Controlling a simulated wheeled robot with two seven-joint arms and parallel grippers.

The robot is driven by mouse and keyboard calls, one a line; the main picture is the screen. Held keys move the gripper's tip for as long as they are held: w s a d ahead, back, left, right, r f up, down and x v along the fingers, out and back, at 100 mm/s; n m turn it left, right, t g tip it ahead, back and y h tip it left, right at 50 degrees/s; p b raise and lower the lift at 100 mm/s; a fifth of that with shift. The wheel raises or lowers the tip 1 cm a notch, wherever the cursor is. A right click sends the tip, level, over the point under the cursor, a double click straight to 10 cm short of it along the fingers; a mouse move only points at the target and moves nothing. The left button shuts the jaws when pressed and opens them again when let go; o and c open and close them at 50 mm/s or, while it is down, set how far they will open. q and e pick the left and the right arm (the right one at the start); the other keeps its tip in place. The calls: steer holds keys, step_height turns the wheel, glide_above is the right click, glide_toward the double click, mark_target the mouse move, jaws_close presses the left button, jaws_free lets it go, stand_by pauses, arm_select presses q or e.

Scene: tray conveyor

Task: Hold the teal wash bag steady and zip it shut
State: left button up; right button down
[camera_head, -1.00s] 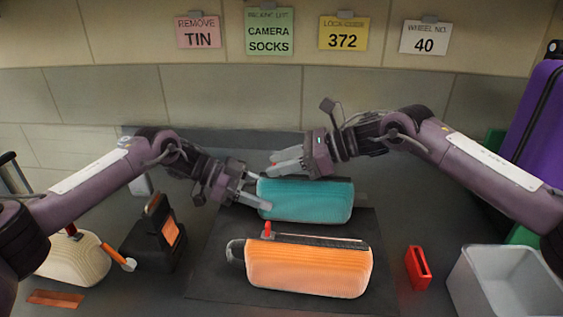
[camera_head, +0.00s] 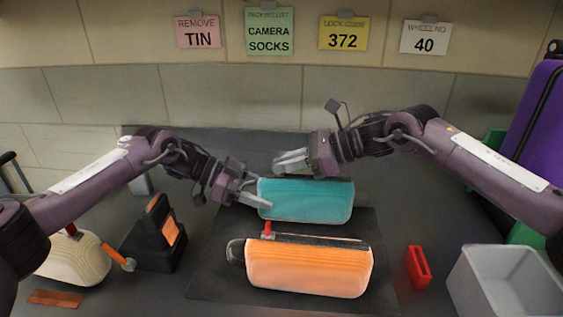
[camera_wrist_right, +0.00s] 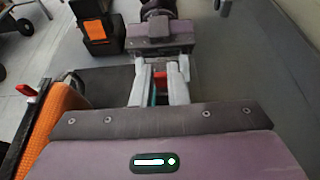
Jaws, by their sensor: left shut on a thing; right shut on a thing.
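The teal wash bag (camera_head: 310,201) lies behind the orange bag in the head view. My left gripper (camera_head: 264,195) is shut on its left end. My right gripper (camera_head: 277,163) is above the bag's top left edge, its fingers pointing left. In the right wrist view my right gripper (camera_wrist_right: 158,82) is shut on a small red zip pull (camera_wrist_right: 158,75). A sliver of teal shows between the fingers. The dark zip line along the bag's top is partly hidden by my right gripper, and I cannot tell how far it is closed.
An orange bag (camera_head: 308,270) with a red pull lies in front on the dark mat (camera_head: 215,272). A red holder (camera_head: 418,267) and a grey bin (camera_head: 507,285) stand to the right. A black holder (camera_head: 155,240) and a cream bag (camera_head: 75,260) are to the left.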

arm_select(q)
steer(key=shift+o, duration=0.2)
steer(key=shift+s+f, duration=0.1)
arm_select(e)
steer(key=d, duration=1.4)
steer(key=shift+d, duration=0.35)
arm_select(q)
steer(key=shift+a, duration=0.1)
arm_select(e)
steer(key=shift+w, duration=0.1)
steer(key=c, duration=1.4)
jaws_free()
steer(key=v, duration=1.2)
steer(key=shift+s, duration=0.25)
arm_select(q)
steer(key=o, duration=1.3)
